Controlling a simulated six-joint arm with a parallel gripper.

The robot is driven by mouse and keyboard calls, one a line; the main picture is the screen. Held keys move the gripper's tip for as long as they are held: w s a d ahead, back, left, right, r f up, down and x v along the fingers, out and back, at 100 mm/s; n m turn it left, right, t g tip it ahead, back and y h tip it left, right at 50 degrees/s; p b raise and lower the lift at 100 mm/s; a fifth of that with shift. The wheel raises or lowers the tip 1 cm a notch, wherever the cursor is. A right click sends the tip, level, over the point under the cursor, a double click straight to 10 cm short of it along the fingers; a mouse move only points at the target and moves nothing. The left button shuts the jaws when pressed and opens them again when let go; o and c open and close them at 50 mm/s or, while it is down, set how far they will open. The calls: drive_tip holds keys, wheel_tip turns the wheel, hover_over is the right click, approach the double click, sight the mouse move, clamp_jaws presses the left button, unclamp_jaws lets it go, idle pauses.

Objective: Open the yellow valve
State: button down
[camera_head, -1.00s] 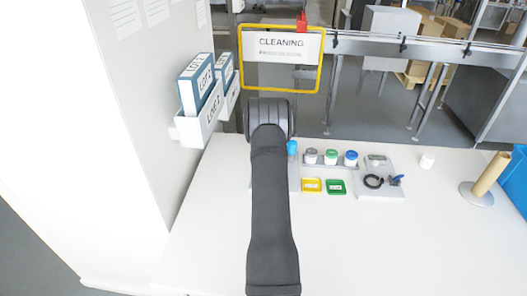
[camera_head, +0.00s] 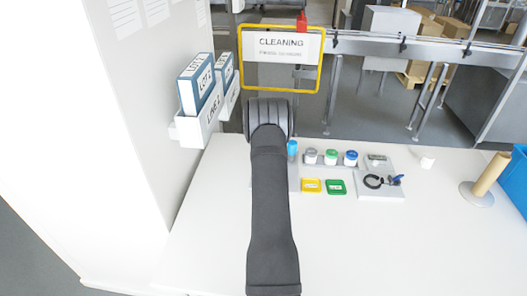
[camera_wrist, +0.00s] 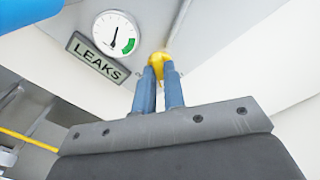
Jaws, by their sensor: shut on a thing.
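The yellow valve (camera_wrist: 158,61) shows in the wrist view near the upper middle, on a pale panel or housing. My gripper (camera_wrist: 160,78) has its two blue fingers at the valve and is shut on it. The fingertips cover part of the valve, so how far it is turned cannot be told. In the head view my dark arm hides the gripper and the valve.
A round gauge (camera_wrist: 116,34) and a LEAKS plate (camera_wrist: 97,57) sit left of the valve. On the white table (camera_head: 370,245) are several jars, a yellow tray (camera_head: 312,186), a green tray (camera_head: 336,187) and a paper roll holder (camera_head: 484,184). The table's front is clear.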

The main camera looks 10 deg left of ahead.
drive_tip(key=m, duration=0.6)
drive_tip(key=shift+m, duration=0.3)
drive_tip(key=m, duration=0.5)
drive_tip(key=shift+m, duration=0.4)
drive_tip(key=c, duration=1.5)
unclamp_jaws()
drive_tip(key=shift+r, duration=0.1)
wheel_tip(320, 180, up, 17)
drive_tip(key=shift+r, duration=0.15)
wheel_tip(320, 180, down, 18)
drive_tip(key=shift+r, duration=0.25)
